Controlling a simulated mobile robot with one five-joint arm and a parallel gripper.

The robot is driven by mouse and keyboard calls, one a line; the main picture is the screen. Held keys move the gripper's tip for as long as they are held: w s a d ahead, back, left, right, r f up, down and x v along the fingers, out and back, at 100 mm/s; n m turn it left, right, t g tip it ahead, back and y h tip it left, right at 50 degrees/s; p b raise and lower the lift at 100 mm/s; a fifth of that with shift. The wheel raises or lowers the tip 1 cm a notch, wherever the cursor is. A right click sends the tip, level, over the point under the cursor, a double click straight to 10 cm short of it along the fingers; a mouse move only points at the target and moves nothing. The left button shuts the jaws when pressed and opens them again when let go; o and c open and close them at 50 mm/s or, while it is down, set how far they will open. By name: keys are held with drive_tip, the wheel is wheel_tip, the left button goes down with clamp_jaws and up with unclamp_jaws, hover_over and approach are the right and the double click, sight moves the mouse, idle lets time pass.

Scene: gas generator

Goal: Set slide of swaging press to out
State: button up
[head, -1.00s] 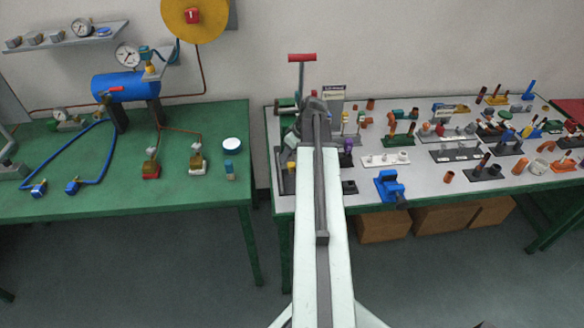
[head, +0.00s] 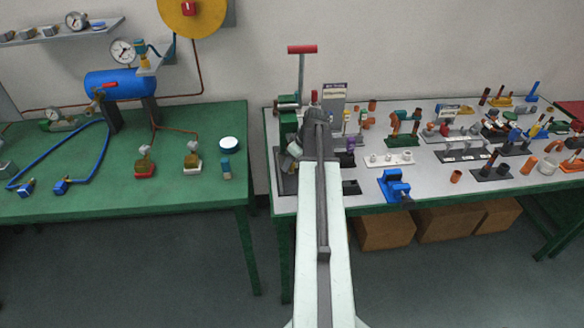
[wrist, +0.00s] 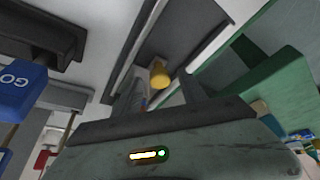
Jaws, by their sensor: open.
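The swaging press (head: 288,122) stands at the left end of the grey-topped bench in the head view. It has a green body and an upright lever with a red handle (head: 302,49). My arm covers much of its right side. In the wrist view, my gripper (wrist: 163,95) is open, with dark fingers reaching up the picture. A yellow knob (wrist: 159,73) shows between and beyond the fingers, beside a pale rail. I cannot tell if the fingers touch it. The slide's position is not clear in either view.
A blue vise (head: 394,186) and several fittings on stands fill the bench to the right. A green table (head: 110,185) with a blue tank (head: 118,84) is at the left, across a narrow gap. In the wrist view, a blue block (wrist: 18,88) is close at the left.

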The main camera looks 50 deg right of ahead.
clamp_jaws()
idle(1.4)
